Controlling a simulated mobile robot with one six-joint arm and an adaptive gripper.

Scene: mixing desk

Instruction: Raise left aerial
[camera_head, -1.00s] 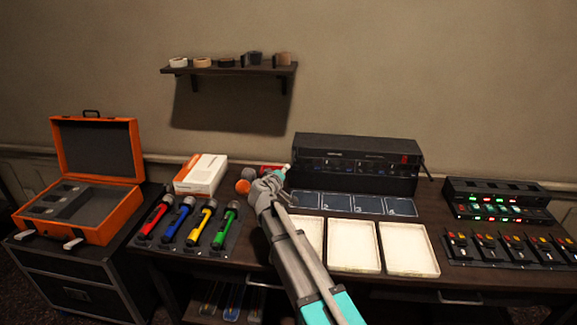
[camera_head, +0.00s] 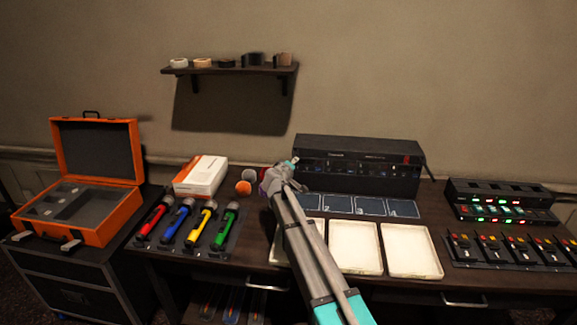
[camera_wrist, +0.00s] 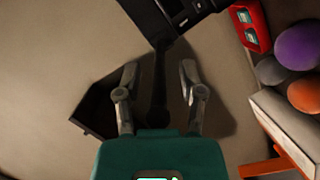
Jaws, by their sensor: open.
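The black receiver (camera_head: 350,165) stands at the back of the desk. Its end also shows at the top of the wrist view (camera_wrist: 172,14). The left aerial (camera_wrist: 158,85) is a dark rod running from that end, away from the receiver, between my fingers. It appears folded out sideways. My gripper (camera_wrist: 159,78) is open, with a finger on either side of the rod and visible gaps. In the head view my gripper (camera_head: 288,168) is at the receiver's left end and hides this aerial. The right aerial (camera_head: 431,173) is a short dark rod low at the right end.
Foam balls (camera_head: 243,187) and a white box (camera_head: 201,176) sit close left of my gripper. A red holder (camera_wrist: 250,25) is near it in the wrist view. A wall shelf (camera_head: 230,68) with tape rolls hangs above. White trays (camera_head: 354,247) lie in front.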

